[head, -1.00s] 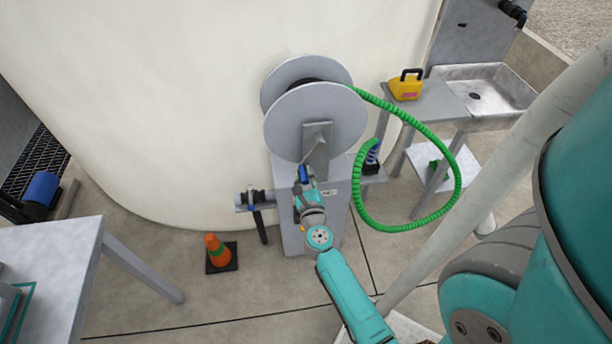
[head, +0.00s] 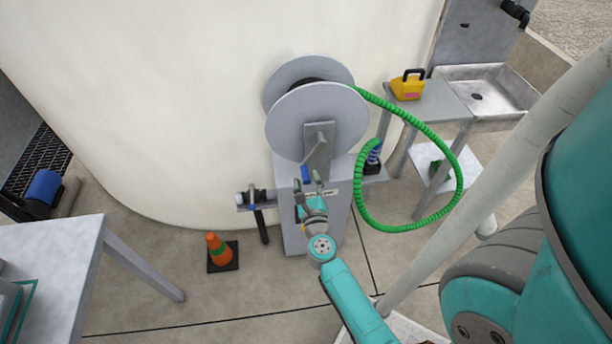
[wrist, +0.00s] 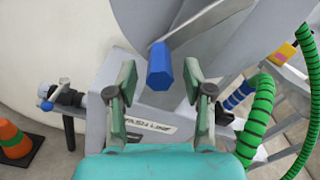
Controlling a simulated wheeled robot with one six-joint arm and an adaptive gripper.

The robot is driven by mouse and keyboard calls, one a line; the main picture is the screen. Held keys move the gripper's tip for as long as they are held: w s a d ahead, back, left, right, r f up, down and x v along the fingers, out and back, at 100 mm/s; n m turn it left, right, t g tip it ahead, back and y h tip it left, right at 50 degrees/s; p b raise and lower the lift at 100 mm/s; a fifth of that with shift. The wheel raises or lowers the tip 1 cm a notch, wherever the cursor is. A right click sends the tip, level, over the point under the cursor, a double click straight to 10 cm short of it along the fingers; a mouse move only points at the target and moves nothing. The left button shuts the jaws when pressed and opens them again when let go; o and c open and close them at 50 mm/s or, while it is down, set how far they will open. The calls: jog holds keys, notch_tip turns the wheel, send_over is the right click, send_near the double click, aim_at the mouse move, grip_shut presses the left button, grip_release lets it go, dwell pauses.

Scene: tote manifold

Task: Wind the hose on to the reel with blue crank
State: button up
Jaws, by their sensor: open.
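The grey reel (head: 312,122) stands on a grey pedestal against the cream tank, in the middle of the head view. Its crank arm (head: 319,147) points down and ends in a blue crank handle (head: 306,175). In the wrist view the blue handle (wrist: 160,66) hangs just beyond and between the fingertips. My gripper (head: 309,184) is open and empty below the handle; its two fingers also show in the wrist view (wrist: 157,80). The green hose (head: 455,155) leaves the reel's top, loops out to the right and curves back beside the pedestal. The reel's core is mostly hidden.
A pipe with a blue-handled valve (head: 253,197) sticks out left of the pedestal. An orange cone (head: 218,250) stands on the floor. A grey side table (head: 440,103) with a yellow case (head: 408,84) is at right, beside a sink (head: 490,96). Another table (head: 55,250) is at left.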

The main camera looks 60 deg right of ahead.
jog(key=v, duration=0.9)
jog(key=shift+s, duration=0.15)
